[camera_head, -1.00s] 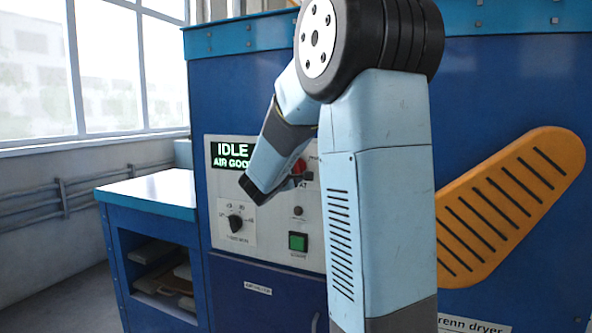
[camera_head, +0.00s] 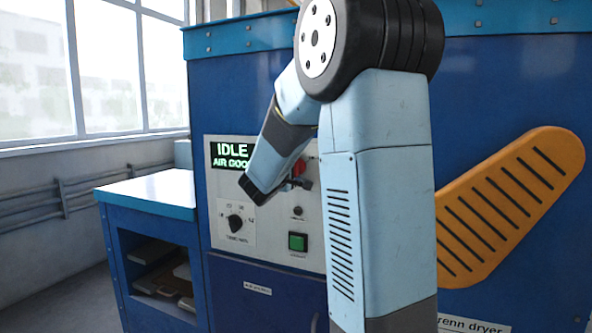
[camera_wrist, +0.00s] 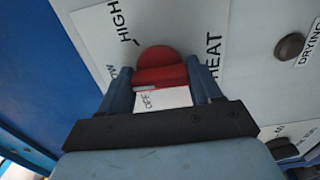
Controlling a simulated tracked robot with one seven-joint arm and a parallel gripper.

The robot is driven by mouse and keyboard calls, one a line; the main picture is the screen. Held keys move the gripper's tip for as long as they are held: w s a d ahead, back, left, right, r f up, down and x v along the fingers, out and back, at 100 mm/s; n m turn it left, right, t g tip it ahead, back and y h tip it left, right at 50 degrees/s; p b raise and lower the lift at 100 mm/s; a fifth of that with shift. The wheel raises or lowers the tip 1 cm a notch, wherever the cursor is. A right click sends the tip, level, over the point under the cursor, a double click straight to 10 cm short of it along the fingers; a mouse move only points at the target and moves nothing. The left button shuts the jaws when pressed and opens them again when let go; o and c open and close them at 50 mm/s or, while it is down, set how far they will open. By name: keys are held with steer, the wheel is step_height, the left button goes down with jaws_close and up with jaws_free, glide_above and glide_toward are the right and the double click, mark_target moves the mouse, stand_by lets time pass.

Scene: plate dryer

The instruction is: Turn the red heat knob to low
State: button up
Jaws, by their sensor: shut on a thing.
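The red heat knob (camera_wrist: 160,68) sits on the pale control panel in the wrist view, between the two fingers of my gripper (camera_wrist: 161,86). The fingers are closed on its sides. A light mark on the knob's near edge lies beside the OFF label (camera_wrist: 147,101). HIGH (camera_wrist: 122,20) is printed at the upper left, a partly covered LOW (camera_wrist: 112,70) at the left, and HEAT (camera_wrist: 213,60) at the right. In the head view the red knob (camera_head: 300,167) shows only partly behind my wrist, with my gripper (camera_head: 300,183) at it.
The display (camera_head: 232,155) reads IDLE and AIR GOOD. A black selector knob (camera_head: 235,222), a small dark button (camera_head: 298,211) and a green button (camera_head: 298,241) are lower on the panel. A blue side bench (camera_head: 150,190) stands left; an orange slotted guard (camera_head: 510,205) is right.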

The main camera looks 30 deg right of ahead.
steer(key=o, duration=0.8)
steer(key=shift+a+f, duration=0.1)
steer(key=shift+f, duration=0.2)
steer(key=shift+o, duration=1.3)
steer(key=shift+r, duration=0.1)
steer(key=shift+r, duration=0.1)
steer(key=v, duration=1.3)
steer(key=shift+s+a, duration=0.25)
